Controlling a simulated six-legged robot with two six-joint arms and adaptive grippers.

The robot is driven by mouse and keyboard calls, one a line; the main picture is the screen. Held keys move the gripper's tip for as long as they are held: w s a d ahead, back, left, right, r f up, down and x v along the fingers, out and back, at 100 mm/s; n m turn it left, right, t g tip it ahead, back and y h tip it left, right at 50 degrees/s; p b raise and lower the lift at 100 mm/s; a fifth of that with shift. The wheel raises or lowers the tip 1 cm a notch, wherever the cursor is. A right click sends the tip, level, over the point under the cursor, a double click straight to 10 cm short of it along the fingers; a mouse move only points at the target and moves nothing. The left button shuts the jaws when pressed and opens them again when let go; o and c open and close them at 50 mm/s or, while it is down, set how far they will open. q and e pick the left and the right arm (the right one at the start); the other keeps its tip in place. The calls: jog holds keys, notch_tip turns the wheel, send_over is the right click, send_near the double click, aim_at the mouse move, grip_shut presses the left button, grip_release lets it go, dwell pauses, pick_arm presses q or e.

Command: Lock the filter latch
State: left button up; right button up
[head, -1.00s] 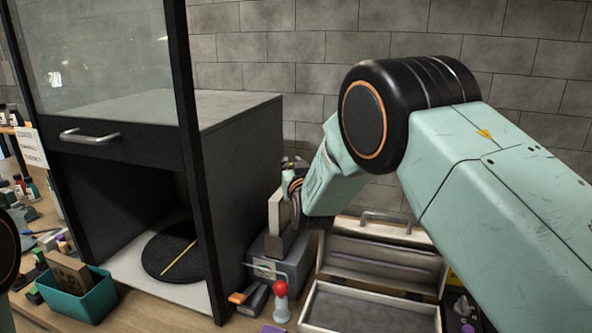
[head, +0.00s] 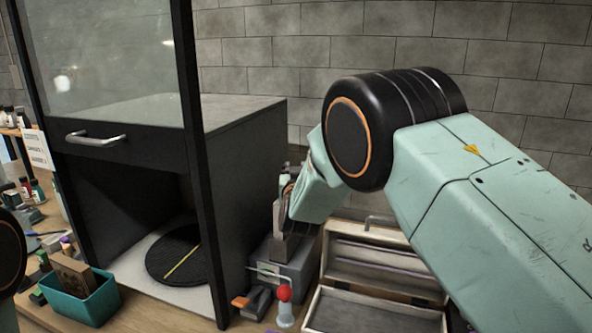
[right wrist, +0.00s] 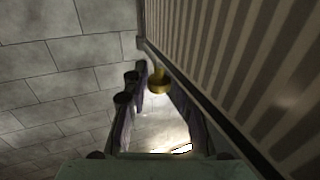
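In the right wrist view a brass knob (right wrist: 159,80), which looks like the latch, sits at the edge of a striped, pleated panel (right wrist: 225,60) that looks like the filter. My right gripper (right wrist: 155,95) is open, its dark fingers on either side of the knob in the picture. I cannot tell whether they touch it. In the head view my right gripper (head: 287,190) is low beside the black cabinet, mostly hidden by my forearm, above a grey box (head: 270,262) with a narrow upright grey piece. The knob is hidden there. My left gripper is not in view.
The black cabinet (head: 245,150) with a glass front stands close left of my right gripper. An open case (head: 375,265) lies to the right. A red-topped lever (head: 284,293) stands in front of the grey box. A teal bin (head: 85,303) is at the left.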

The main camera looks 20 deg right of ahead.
jog(key=shift+o, duration=1.2)
jog(key=shift+r, duration=0.1)
jog(key=v, duration=0.7)
jog(key=shift+s, duration=0.2)
